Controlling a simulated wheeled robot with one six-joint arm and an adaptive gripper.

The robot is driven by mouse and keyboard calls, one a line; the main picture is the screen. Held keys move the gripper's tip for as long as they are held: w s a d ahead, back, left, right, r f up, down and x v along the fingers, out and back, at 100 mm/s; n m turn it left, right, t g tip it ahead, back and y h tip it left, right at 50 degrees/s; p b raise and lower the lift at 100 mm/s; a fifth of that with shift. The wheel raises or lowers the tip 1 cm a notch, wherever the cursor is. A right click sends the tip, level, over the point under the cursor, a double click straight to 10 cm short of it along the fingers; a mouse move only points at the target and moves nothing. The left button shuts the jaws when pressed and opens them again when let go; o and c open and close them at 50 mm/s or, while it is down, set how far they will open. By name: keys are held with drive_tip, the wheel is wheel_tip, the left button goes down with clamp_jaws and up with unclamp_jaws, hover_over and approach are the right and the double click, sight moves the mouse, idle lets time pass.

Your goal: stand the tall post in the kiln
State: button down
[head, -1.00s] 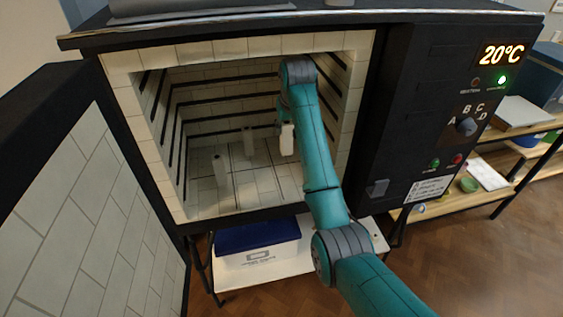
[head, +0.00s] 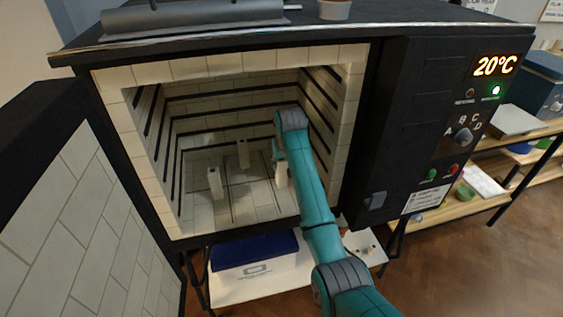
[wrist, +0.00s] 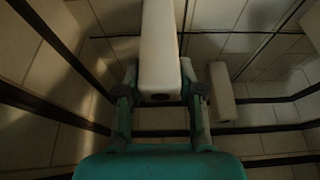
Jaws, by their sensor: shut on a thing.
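My gripper (wrist: 160,92) is shut on a pale, square-section post (wrist: 161,45), which also shows upright in the head view (head: 281,174). My gripper holds it inside the open kiln (head: 356,100), in the right part of the chamber, low over the tiled floor. I cannot tell whether its foot touches the floor. Two other pale posts stand on the kiln floor to the left: one nearer the front (head: 215,184) and one farther back (head: 242,154). One standing post (wrist: 222,92) shows right of the held one in the wrist view. My arm partly hides the chamber's right side.
The kiln's brick walls carry dark horizontal bars (head: 230,97). The open door (head: 75,220) stands at the left, and the control panel (head: 440,120) at the right. A blue-lidded box (head: 255,254) sits below. Floor left of the held post is partly free.

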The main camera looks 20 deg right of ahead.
drive_tip(key=c, duration=0.7)
unclamp_jaws()
drive_tip(key=v, duration=1.2)
drive_tip(key=shift+r, duration=0.1)
drive_tip(key=shift+s, duration=0.1)
